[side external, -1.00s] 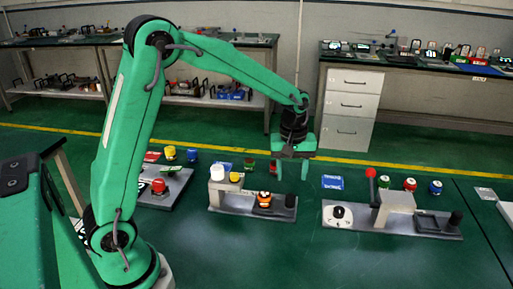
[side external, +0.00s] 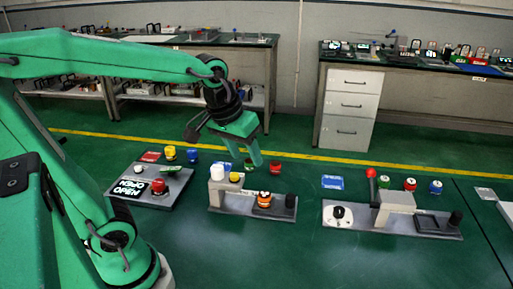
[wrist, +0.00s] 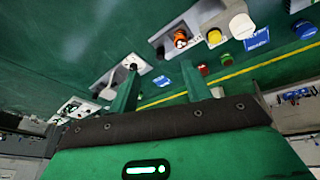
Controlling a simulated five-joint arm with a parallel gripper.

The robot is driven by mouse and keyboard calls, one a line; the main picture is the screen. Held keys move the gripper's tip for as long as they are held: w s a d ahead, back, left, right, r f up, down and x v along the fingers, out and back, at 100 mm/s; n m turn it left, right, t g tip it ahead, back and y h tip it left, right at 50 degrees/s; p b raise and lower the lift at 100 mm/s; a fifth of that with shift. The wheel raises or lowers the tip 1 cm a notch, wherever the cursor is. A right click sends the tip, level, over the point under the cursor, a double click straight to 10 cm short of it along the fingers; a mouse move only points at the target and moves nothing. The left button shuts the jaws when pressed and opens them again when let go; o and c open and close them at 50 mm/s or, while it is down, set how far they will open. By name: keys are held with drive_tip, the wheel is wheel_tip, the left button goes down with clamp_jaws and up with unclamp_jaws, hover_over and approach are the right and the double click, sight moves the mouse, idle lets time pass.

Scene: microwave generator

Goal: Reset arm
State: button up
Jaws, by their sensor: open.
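My gripper (side external: 244,160) is tilted, open and empty. It hangs above and behind the middle grey station (side external: 230,203), apart from the table as far as I can tell. In the wrist view, the two green fingers of my gripper (wrist: 160,72) stand apart with nothing between them.
The left station has a red button (side external: 158,186) and a black sign (side external: 128,187). The middle one carries a white cylinder (side external: 217,172) and an orange-striped piece (side external: 264,199). The right one has a red-ball lever (side external: 371,174). The front green tabletop (side external: 290,255) is clear.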

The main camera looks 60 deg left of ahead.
drive_tip(key=s+m+t, duration=0.1)
drive_tip(key=s+m, duration=0.2)
drive_tip(key=s, duration=0.4)
drive_tip(key=shift+s+m+t, duration=0.3)
drive_tip(key=shift+t, duration=0.1)
